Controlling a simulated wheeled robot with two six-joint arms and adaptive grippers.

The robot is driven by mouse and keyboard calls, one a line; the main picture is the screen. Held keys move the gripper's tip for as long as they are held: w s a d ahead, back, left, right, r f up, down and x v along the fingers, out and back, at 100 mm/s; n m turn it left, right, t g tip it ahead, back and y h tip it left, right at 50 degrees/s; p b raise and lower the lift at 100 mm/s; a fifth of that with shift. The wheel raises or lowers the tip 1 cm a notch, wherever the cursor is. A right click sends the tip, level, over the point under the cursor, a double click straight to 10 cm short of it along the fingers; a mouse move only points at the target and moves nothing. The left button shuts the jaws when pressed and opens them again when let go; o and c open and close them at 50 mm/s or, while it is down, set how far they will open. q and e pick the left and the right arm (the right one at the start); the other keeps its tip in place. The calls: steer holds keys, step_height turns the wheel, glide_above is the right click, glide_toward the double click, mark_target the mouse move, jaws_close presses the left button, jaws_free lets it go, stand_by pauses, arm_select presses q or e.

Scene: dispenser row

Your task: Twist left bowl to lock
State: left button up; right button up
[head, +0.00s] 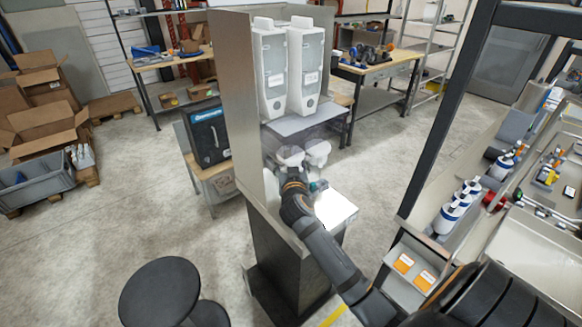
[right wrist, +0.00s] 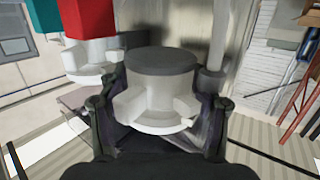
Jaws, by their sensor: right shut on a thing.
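Two white dispensers (head: 271,70) hang side by side on a metal stand. Under them is the left bowl (head: 289,156), a pale translucent one, and a second white bowl (head: 319,149) sits just right of it. My right gripper (head: 291,178) is at the left bowl. In the right wrist view its two fingers flank a white bowl-like part (right wrist: 158,105) with a dark grey round top, and the gripper is shut on it. Another white part (right wrist: 92,60) stands to its left there, below a red block. My left gripper is not in view. Whether the bowl is locked cannot be seen.
The stand's tall metal side panel (head: 238,100) is close on the left of the bowls. A bright white plate (head: 335,208) lies low at the right front. A shelf rack with white-blue bottles (head: 458,205) stands at right. A black round stool (head: 160,292) stands at front left.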

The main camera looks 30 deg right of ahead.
steer(key=shift+w+a+f+m+g+h+b, duration=0.15)
steer(key=shift+m+g+h+b, duration=0.25)
steer(key=shift+m+h, duration=0.15)
steer(key=shift+m+g+h+b, duration=0.5)
steer(key=shift+m+h+b, duration=0.05)
steer(key=shift+h, duration=0.2)
steer(key=shift+w+m+g+h+b, duration=0.1)
steer(key=shift+m+g+h+b, duration=1.65)
steer(key=shift+b, duration=1.7)
steer(key=o, duration=1.3)
steer(key=shift+c, duration=0.2)
